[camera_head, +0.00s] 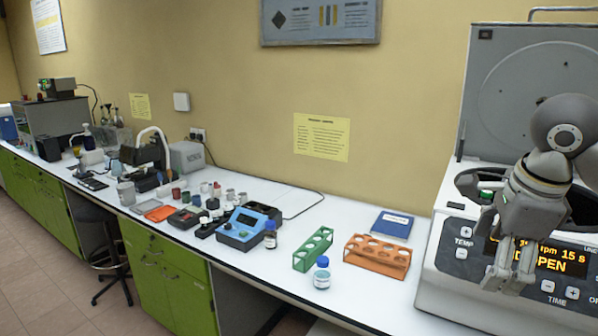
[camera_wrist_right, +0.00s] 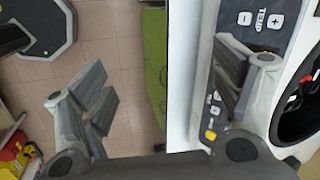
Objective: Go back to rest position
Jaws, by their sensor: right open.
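My right gripper (camera_head: 512,275) hangs in front of the centrifuge (camera_head: 445,290), before its control panel, with its fingers pointing down. In the right wrist view its two fingers (camera_wrist_right: 165,92) are spread apart with nothing between them. Below them show the floor, the bench edge and part of the centrifuge panel (camera_wrist_right: 262,25). The centrifuge lid (camera_head: 535,90) is raised and its display (camera_head: 550,258) reads OPEN. A green-topped item (camera_head: 487,195) shows in the centrifuge bowl, partly hidden by my right arm. My left gripper is in neither view.
Left of the centrifuge stand an orange rack (camera_head: 377,256), a green rack (camera_head: 313,249) and a blue-capped bottle (camera_head: 322,275). A blue book (camera_head: 392,225) lies behind. Instruments crowd the bench farther left. A dark stool (camera_head: 110,255) stands by the green cabinets (camera_head: 165,285).

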